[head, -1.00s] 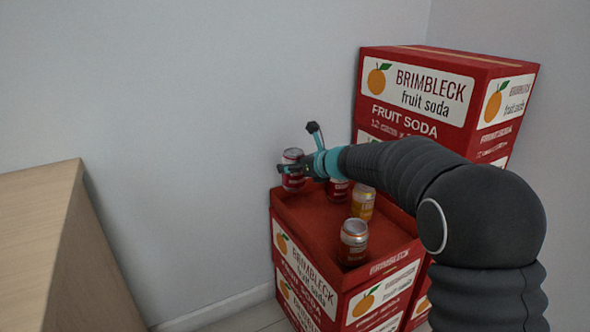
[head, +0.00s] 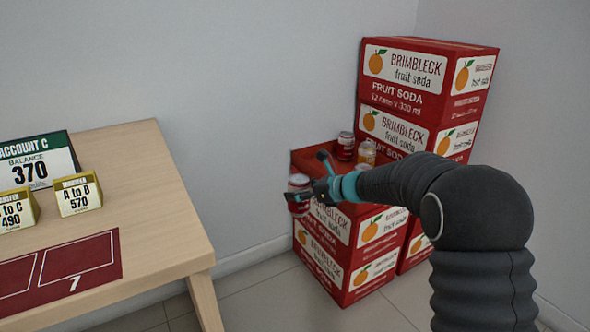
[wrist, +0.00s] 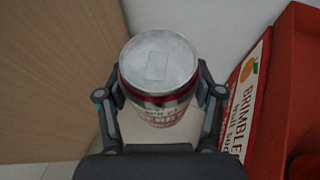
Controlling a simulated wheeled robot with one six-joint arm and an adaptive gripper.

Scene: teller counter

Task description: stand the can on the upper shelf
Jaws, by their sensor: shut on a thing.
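My gripper (head: 304,195) is shut on a red and white can (head: 298,182). The can is upright and held in the air in front of the left edge of the lower soda cartons. In the wrist view the can (wrist: 157,78) shows its silver top between the two fingers of my gripper (wrist: 158,92). A red can (head: 345,146) and a yellow-orange can (head: 367,153) stand on the lower carton stack behind my arm. My arm hides part of that carton's top. No shelf shows in these views.
A wooden table (head: 150,190) at left bears yellow cards (head: 78,195), a green account sign (head: 35,162) and a red mat (head: 108,272). Red soda cartons (head: 350,262) stand low, with a taller stack (head: 420,100) behind. Floor (head: 262,290) is clear between table and cartons.

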